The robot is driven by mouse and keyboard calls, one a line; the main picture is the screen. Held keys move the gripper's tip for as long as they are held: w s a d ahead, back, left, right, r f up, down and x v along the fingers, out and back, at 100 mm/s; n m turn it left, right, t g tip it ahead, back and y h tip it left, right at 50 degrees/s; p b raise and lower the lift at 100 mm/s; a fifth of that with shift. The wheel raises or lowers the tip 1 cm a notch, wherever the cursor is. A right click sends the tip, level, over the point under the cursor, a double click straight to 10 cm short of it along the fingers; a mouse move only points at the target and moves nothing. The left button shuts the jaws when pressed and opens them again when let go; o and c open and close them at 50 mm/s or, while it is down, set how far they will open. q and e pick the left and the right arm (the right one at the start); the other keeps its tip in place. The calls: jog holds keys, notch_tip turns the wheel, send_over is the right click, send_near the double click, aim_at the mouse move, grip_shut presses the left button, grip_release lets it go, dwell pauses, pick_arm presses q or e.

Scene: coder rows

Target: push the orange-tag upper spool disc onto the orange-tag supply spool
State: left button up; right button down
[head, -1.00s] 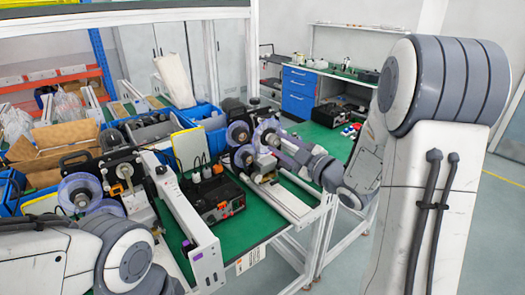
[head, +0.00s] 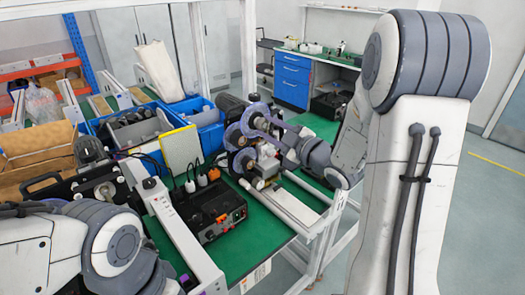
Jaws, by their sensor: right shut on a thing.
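My right gripper (head: 273,143) reaches in from the right to the coder at the middle of the head view. It is shut on a translucent purple spool disc (head: 256,116), seen edge-on at a slant; the jaws themselves are small and partly hidden. Another purple disc (head: 243,161) sits lower on the same machine, and a smaller dark-centred one (head: 233,136) is left of the held disc. No orange tag can be read on these discs, and I cannot tell whether the held disc touches a spool. My left arm is at lower left; its gripper is not in view.
A black control box (head: 210,208) with orange plugs stands on the green bench (head: 245,252) in front of the coder. A yellow-edged panel (head: 181,150) and blue bins (head: 206,128) stand left of it. A white rail (head: 188,242) runs along the left.

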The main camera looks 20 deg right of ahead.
jog(key=w+f+b, duration=0.1)
jog(key=b, duration=0.9)
send_near(243, 141)
pick_arm(q)
notch_tip(243, 141, down, 9)
jog(key=p, duration=0.1)
jog(key=shift+w, duration=0.45)
pick_arm(e)
jog(key=x, duration=0.3)
jog(key=shift+w+a, duration=0.1)
jog(key=shift+w, duration=0.15)
pick_arm(q)
jog(key=shift+f+b, duration=0.85)
dwell(0.5)
jog(key=shift+f, duration=0.1)
pick_arm(e)
jog(key=shift+w+a, duration=0.15)
jog(key=shift+w, duration=0.4)
jog(key=shift+c, duration=1.9)
grip_release()
